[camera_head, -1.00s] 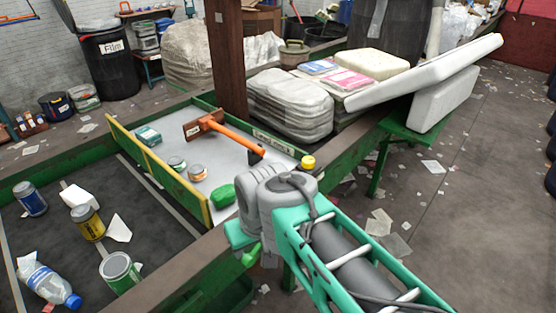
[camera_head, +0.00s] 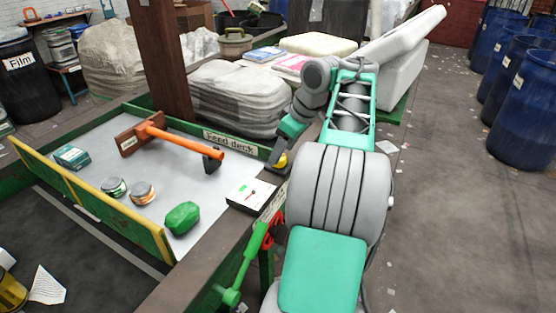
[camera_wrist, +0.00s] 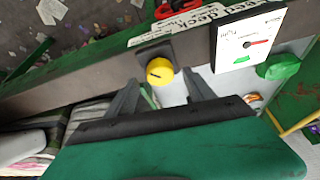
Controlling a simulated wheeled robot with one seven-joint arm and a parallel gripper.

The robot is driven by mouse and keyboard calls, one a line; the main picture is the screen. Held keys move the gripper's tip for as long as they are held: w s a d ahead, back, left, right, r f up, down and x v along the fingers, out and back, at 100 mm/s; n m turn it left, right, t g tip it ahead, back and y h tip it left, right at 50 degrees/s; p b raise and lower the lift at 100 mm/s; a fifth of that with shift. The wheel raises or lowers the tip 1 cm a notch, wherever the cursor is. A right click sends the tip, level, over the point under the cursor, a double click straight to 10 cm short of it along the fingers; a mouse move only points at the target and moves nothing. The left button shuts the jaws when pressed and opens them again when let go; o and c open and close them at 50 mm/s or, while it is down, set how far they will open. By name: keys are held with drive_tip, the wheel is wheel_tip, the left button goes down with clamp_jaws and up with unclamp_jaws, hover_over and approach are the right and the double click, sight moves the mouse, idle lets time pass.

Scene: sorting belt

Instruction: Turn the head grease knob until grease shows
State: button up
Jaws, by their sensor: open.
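A round yellow knob (camera_wrist: 160,71) with a dark slot mark sits on a dark plate on the rail. In the head view the yellow knob (camera_head: 281,160) is partly hidden by my gripper, at the deck's right corner. My gripper (camera_wrist: 163,82) is open, its two dark fingers pointing at the knob, one on either side of its near edge. I cannot tell whether they touch it. In the head view my gripper (camera_head: 284,146) is right over the knob. A white gauge box (camera_wrist: 248,38) with a red needle stands beside it; the gauge box (camera_head: 250,195) is on the rail.
A green lever (camera_head: 245,262) and a red handle (camera_head: 272,232) are on the near rail side.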

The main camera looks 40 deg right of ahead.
drive_tip(key=shift+x, duration=1.15)
drive_tip(key=shift+a, duration=0.1)
clamp_jaws()
